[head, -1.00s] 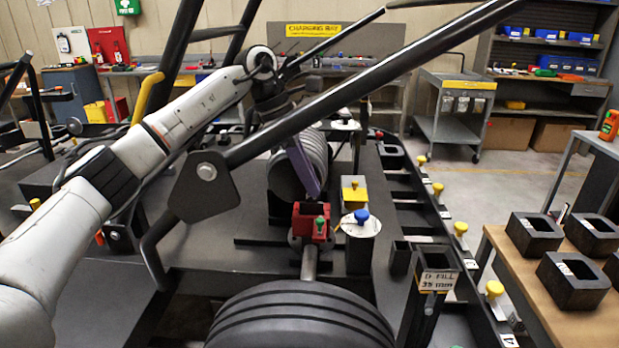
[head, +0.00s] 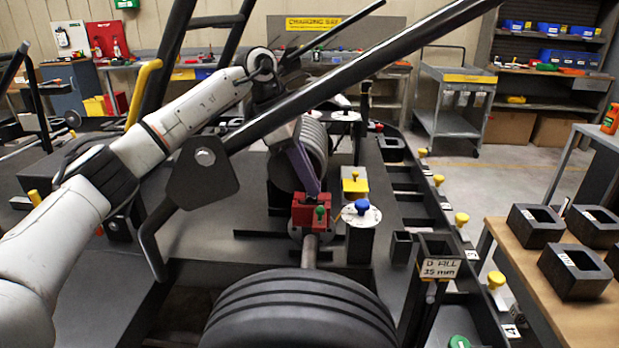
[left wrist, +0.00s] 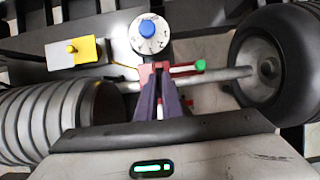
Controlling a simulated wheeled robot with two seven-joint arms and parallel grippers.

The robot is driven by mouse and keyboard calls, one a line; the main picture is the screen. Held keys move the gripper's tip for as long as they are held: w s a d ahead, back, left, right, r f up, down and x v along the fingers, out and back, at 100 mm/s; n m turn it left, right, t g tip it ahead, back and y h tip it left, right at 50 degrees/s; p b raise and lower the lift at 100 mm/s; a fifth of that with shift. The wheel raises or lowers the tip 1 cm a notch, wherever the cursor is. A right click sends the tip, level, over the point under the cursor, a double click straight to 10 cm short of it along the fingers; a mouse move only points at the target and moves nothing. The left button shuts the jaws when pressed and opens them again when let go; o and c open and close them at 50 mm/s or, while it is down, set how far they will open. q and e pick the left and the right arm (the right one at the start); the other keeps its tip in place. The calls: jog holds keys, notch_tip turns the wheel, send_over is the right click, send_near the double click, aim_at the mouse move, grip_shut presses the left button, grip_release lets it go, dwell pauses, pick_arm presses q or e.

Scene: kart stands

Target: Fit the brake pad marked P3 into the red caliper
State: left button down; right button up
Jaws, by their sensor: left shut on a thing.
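In the left wrist view the fingers (left wrist: 162,85) are close together, shut on a thin piece, likely the brake pad. The pad is almost wholly hidden, and I cannot read a P3 mark or tell how deep it sits. My right gripper is not in view.
A blue-knobbed round disc (head: 361,214) and a yellow-topped block (head: 354,186) stand close right of the caliper. The near tyre (head: 300,310) fills the front. Black square holders (head: 574,271) stand on the right bench.

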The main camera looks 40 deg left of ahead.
pick_arm(q)
jog(key=shift+f, duration=0.15)
jog(key=c, duration=1.8)
grip_release()
jog(key=shift+c, duration=0.2)
jog(key=v, duration=1)
jog(key=shift+r, duration=0.2)
